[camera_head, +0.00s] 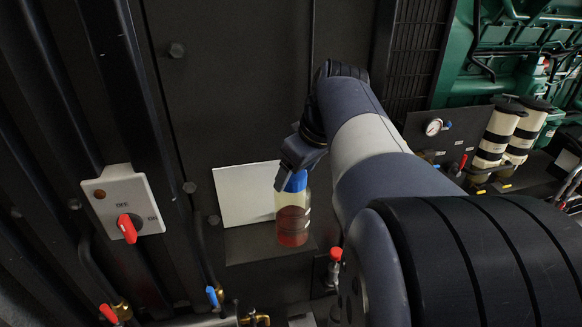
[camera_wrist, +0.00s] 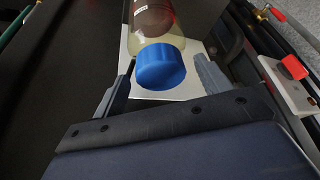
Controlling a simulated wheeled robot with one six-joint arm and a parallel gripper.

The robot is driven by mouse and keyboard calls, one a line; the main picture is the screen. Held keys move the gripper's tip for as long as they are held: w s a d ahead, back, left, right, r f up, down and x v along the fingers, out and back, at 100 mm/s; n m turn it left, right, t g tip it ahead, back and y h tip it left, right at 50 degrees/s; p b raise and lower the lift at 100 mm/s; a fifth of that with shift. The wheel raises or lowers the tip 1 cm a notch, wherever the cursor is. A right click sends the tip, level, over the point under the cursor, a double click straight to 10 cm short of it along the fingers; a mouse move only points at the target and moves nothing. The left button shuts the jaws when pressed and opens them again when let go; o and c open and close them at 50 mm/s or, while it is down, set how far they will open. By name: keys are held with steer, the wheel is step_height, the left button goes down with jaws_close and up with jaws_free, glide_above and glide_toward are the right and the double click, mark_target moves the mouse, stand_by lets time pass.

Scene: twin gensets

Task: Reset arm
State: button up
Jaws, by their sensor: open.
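My arm reaches forward from the lower right in the head view. My gripper (camera_head: 290,172) is at the blue cap of a clear bottle (camera_head: 292,222) holding reddish-brown liquid. The bottle stands upright on a dark ledge in front of a white panel. In the wrist view, my gripper (camera_wrist: 165,85) is open, with one finger on each side of the blue cap (camera_wrist: 161,67). I cannot tell whether a finger touches the cap. The bottle's body shows beyond the cap.
A switch box (camera_head: 124,200) with a red knob is at the left. Valves with a blue handle (camera_head: 213,297) and a red handle (camera_head: 336,254) are below. A gauge (camera_head: 433,127) and white-and-black canisters (camera_head: 497,135) are at the right, near green machinery (camera_head: 490,75).

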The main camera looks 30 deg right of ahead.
mark_target(297, 176)
steer(key=m, duration=0.1)
steer(key=m+h, duration=0.1)
steer(key=m, duration=0.2)
steer(key=shift+a+h, duration=0.25)
steer(key=shift+h, duration=0.15)
steer(key=shift+a+m+h+p, duration=0.15)
steer(key=shift+m+h+p, duration=0.2)
steer(key=shift+m, duration=0.9)
steer(key=shift+a+m+h+p, duration=0.15)
steer(key=shift+m+h, duration=0.3)
steer(key=shift+m, duration=0.8)
steer(key=shift+c, duration=0.4)
steer(key=c, duration=1)
steer(key=shift+d+r+n+y+p, duration=0.15)
steer(key=shift+d+n+y+p, duration=0.2)
steer(key=shift+n, duration=0.8)
steer(key=shift+r+n+y+p, duration=0.1)
steer(key=shift+n+y, duration=0.35)
steer(key=shift+n, duration=0.7)
steer(key=shift+r, duration=0.1)
steer(key=n, duration=0.1)
steer(key=n+y, duration=0.1)
steer(key=n, duration=0.2)
steer(key=shift+w+d+y, duration=0.1)
steer(key=shift+d+y, duration=0.15)
steer(key=shift+y, duration=0.05)
steer(key=shift+r+p, duration=0.6)
steer(key=shift+r, duration=1.75)
